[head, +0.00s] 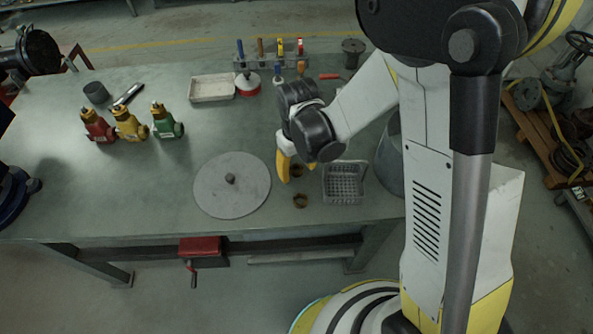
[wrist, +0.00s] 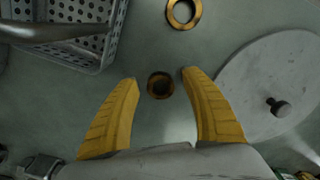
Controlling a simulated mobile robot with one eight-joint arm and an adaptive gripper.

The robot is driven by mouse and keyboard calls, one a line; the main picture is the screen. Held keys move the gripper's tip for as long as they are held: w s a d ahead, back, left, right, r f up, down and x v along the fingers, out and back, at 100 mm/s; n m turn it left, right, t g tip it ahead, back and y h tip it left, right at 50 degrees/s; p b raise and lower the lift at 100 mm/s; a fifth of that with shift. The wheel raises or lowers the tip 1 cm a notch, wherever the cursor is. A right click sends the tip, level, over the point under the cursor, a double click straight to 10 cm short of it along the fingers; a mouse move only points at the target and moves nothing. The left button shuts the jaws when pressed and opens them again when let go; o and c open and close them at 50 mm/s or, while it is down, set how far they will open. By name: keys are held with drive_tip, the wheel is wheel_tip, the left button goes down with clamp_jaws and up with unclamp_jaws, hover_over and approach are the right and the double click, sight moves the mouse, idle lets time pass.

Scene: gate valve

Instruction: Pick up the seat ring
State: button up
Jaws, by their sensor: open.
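Two small brass-coloured rings lie on the bench; I cannot tell which the task calls the seat ring. One, darker and thick-walled (wrist: 160,85), lies between and just beyond my fingertips in the wrist view; it also shows in the head view (head: 297,170). The other, flatter and brighter (wrist: 184,14), lies at the top of the wrist view and nearer the bench's front edge in the head view (head: 300,201). My gripper (wrist: 160,75) is open, its yellow fingers on either side of the darker ring, holding nothing. In the head view my gripper (head: 283,166) partly hides its surroundings.
A grey perforated basket (head: 343,183) stands right of the rings, and a round grey plate with a knob (head: 232,185) lies left. Red, yellow and green valves (head: 130,122) stand farther left. A white tray (head: 212,87) and tool rack (head: 271,62) are at the back.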

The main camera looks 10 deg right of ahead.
drive_tip(key=c, duration=1.2)
